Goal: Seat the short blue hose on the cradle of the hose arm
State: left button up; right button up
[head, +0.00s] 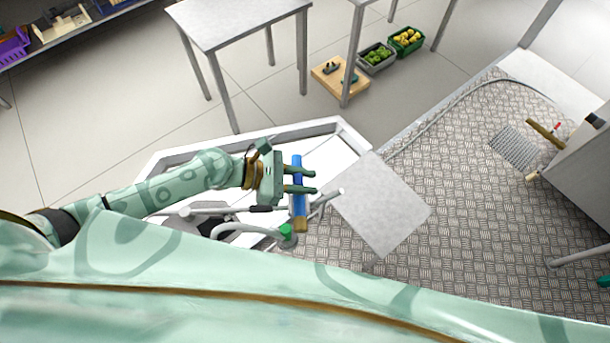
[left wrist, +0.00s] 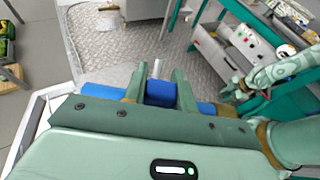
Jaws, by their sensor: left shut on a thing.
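The short blue hose (head: 299,165) is held across the fingers of my left gripper (head: 301,183). It has a brownish end at its lower side in the head view. In the left wrist view the blue hose (left wrist: 160,92) lies between the two green fingers, its ends showing past both sides. A pale grey bar (head: 335,194) lies beside the hose, close to the fingertips; it may be part of the hose arm. I cannot make out the cradle or any contact with it. My right arm (left wrist: 285,72) shows in the left wrist view; its jaws are too unclear to read.
A white-framed tray (head: 340,127) surrounds the work spot. A grey flat plate (head: 382,205) lies just to the right. A green fitting (head: 287,233) with a curved grey hose (head: 240,230) sits below the gripper. Tread-plate floor (head: 470,190) lies open beyond.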

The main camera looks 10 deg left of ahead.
aim_at(320, 200)
pick_arm(q)
jog(key=shift+s+f, duration=0.15)
jog(key=shift+f, duration=0.1)
jog(key=shift+f+b, duration=0.65)
jog(key=shift+b, duration=0.05)
notch_tip(320, 200, down, 6)
jog(key=b, duration=0.5)
jog(key=shift+f, duration=0.1)
jog(key=shift+f+b, duration=0.2)
jog(key=shift+b, duration=0.1)
jog(key=o, duration=1.1)
